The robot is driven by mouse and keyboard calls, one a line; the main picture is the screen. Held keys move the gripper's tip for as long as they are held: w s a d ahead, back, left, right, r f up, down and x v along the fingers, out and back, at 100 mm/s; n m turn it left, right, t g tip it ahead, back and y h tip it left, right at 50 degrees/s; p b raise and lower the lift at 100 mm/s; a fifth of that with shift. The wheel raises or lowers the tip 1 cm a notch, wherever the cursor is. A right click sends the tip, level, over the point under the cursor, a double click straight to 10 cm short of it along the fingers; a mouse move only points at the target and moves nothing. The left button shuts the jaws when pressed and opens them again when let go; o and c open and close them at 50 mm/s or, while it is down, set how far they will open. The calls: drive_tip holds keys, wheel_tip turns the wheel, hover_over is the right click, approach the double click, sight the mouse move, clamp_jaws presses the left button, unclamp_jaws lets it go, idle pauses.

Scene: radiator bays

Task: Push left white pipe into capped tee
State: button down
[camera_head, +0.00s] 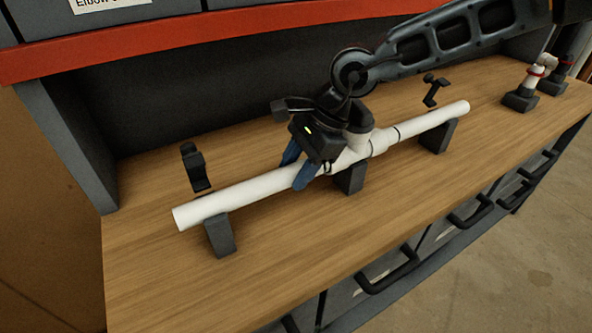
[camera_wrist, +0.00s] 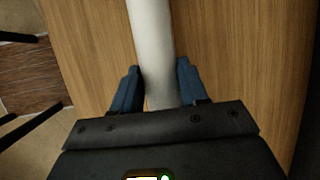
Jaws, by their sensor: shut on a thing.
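The left white pipe (camera_head: 235,197) lies across a dark support block on the wooden bench, its free end at the left. My gripper (camera_head: 298,172) has its blue fingers on either side of this pipe, close to the tee. It is shut on the pipe, which also shows between the fingers in the wrist view (camera_wrist: 151,40). The white tee (camera_head: 352,150) sits right of my fingers with a dark cap on its upper branch. My gripper partly hides where the pipe meets the tee, so I cannot tell how deep it sits. A right white pipe (camera_head: 435,116) extends from the tee's other side.
Dark support blocks (camera_head: 220,236) stand under the pipes and tee. A black clamp-like piece (camera_head: 195,168) stands behind the left pipe, another (camera_head: 434,90) behind the right. White fittings on dark blocks (camera_head: 522,92) stand at the far right. The bench front is clear.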

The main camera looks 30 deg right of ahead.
drive_tip(key=shift+d, duration=0.4)
drive_tip(key=c, duration=0.9)
unclamp_jaws()
drive_tip(key=shift+d, duration=0.15)
drive_tip(key=o, duration=0.3)
drive_tip(key=shift+b+v, duration=0.55)
drive_tip(key=shift+v, duration=3.3)
